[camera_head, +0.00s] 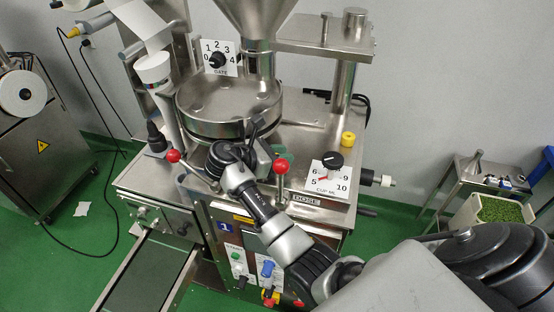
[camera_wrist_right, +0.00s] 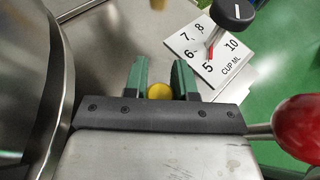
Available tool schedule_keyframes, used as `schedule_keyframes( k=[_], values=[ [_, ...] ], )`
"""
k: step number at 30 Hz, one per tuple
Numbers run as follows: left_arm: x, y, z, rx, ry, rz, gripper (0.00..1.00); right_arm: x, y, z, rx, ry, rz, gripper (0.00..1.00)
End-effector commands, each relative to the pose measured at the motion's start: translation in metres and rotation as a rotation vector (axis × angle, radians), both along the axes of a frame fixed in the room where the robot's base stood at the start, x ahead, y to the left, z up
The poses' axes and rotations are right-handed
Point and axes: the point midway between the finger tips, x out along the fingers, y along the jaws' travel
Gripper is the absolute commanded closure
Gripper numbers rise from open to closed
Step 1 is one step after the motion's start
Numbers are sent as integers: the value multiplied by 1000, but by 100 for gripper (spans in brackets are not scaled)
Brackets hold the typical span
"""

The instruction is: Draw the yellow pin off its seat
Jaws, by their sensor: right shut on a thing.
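The yellow pin (camera_wrist_right: 160,91) shows as a small round yellow top between the two green fingers of my right gripper (camera_wrist_right: 161,80) in the wrist view. My right gripper is shut on it. In the head view my right gripper (camera_head: 276,150) is over the machine top, between the steel drum and the dose dial card; the pin is hidden there. I cannot tell whether the pin is in its seat, as the seat is hidden below the fingers. My left gripper is not in view.
A red-balled lever (camera_head: 280,166) stands close to my gripper, and another (camera_head: 173,156) is at left. The steel drum (camera_head: 228,110) is close on the left. The cup dial card (camera_head: 328,181) and a separate yellow cylinder (camera_head: 347,139) are on the right.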

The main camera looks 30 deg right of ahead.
Motion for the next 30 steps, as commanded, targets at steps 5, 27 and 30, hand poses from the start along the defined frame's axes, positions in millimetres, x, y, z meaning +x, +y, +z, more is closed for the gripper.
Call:
schedule_keyframes(
  k=[5,27,30],
  values=[
    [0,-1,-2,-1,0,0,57,1,0,7,0,-4,0,97],
    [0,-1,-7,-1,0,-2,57,0,0,104,0,1,-1,97],
    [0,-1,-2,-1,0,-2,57,0,0,103,0,1,-1,97]
  ],
)
